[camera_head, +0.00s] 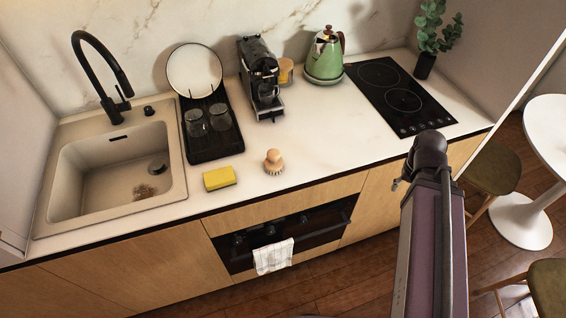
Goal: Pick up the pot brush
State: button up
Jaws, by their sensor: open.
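The pot brush (273,162) stands on the white counter near its front edge. It has a round wooden knob on top and pale bristles below. It sits just right of a yellow sponge (220,178), apart from it. Part of my dark arm rises at the lower right, in front of the counter and well to the right of the brush. My gripper cannot be made out in this view.
A sink (62,190) with a black tap is at left. A black drying rack (211,153) holds glasses and a plate. A coffee machine (260,75), green kettle (326,55) and black hob (400,95) stand behind and right. Counter right of the brush is clear.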

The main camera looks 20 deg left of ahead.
aim_at(274, 163)
jog(key=z, duration=0.1)
jog(key=k, duration=1.75)
jog(key=u, duration=0.7)
jog(key=i, duration=1)
jog(key=u, duration=0.05)
